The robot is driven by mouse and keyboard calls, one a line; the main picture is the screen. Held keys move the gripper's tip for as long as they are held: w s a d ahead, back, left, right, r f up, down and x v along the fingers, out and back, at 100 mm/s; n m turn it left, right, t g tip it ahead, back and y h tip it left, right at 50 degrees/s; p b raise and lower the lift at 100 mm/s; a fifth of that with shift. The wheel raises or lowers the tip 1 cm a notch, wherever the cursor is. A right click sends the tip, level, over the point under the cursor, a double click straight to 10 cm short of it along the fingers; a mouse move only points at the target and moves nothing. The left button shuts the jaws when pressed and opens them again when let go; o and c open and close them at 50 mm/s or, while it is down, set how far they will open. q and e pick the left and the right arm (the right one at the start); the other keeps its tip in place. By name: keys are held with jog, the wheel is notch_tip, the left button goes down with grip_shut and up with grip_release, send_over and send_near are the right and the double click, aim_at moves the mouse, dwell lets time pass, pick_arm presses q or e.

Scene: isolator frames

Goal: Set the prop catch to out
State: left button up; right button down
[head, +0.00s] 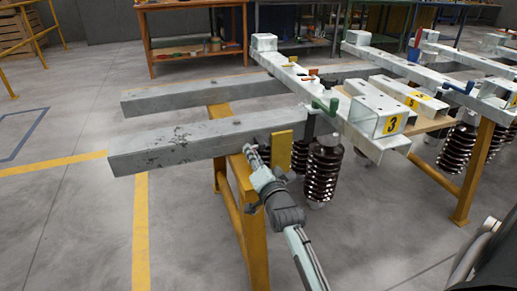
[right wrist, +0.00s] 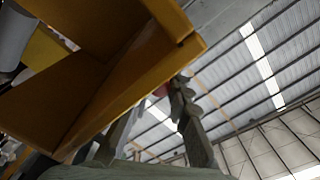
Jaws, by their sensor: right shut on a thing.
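My right gripper (head: 250,152) reaches up from below to the near end of the orange trestle, just left of an upright yellow plate (head: 281,151). In the right wrist view, my right gripper (right wrist: 160,100) has its fingers around a small red part (right wrist: 161,90), mostly hidden behind the orange steel; I take it for the prop catch. Its position, in or out, cannot be told. In the head view the gripper and trestle hide it. My left gripper is not in view.
The orange trestle (head: 228,190) carries long grey beams (head: 180,143) close above my right gripper. A dark ribbed insulator (head: 323,172) hangs to its right. A white frame with a number 3 box (head: 379,117) lies across the beams. The floor at left is clear.

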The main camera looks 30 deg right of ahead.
jog(key=shift+a, duration=0.3)
jog(key=c, duration=1.4)
grip_release()
jog(key=shift+d, duration=0.1)
